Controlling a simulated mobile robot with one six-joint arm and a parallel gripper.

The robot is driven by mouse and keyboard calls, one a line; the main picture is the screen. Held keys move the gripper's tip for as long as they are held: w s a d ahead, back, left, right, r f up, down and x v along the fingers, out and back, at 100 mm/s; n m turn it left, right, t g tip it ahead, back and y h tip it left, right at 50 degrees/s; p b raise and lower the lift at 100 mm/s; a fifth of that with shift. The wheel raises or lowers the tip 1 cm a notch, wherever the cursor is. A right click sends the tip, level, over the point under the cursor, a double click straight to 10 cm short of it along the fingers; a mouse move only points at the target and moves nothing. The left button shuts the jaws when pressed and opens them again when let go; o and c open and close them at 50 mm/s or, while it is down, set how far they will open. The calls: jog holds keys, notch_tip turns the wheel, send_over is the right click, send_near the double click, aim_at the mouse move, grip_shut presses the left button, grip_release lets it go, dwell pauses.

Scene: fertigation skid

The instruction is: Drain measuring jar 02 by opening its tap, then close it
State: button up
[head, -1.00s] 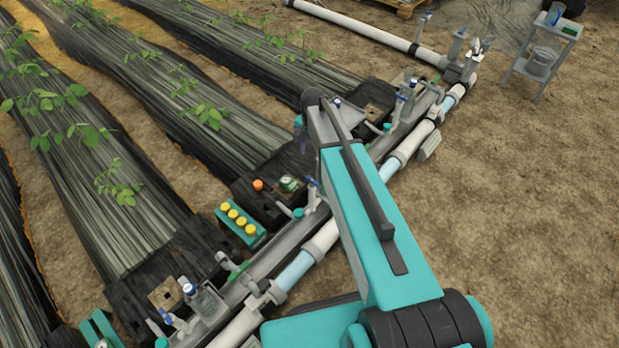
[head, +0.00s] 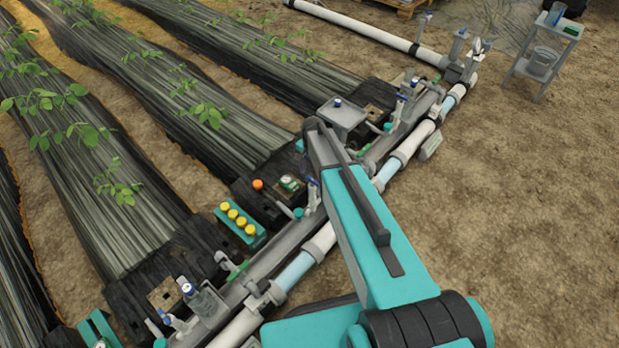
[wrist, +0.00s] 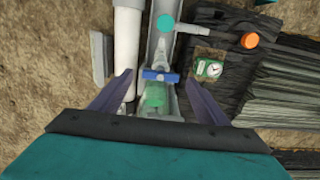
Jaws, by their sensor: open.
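My gripper (wrist: 160,80) is open in the wrist view, its two fingers spread on either side of a blue tap handle (wrist: 152,75). The handle lies crosswise between the fingertips, with gaps to both. A green fitting (wrist: 155,95) shows just below it. Contact cannot be seen. In the head view my gripper is hidden behind my arm; a blue-handled tap (head: 314,186) shows just left of the arm. A clear jar with a blue cap (head: 205,300) stands at the lower left. I cannot read any jar number, so I cannot tell which is 02.
A gauge in a green case (wrist: 210,68) and an orange knob (wrist: 250,40) lie right of the gripper. A teal knob (wrist: 165,22) sits above the handle. A teal block with yellow caps (head: 240,224) and a white pipe (head: 240,325) flank the rail.

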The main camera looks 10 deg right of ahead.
jog(key=shift+f, duration=0.8)
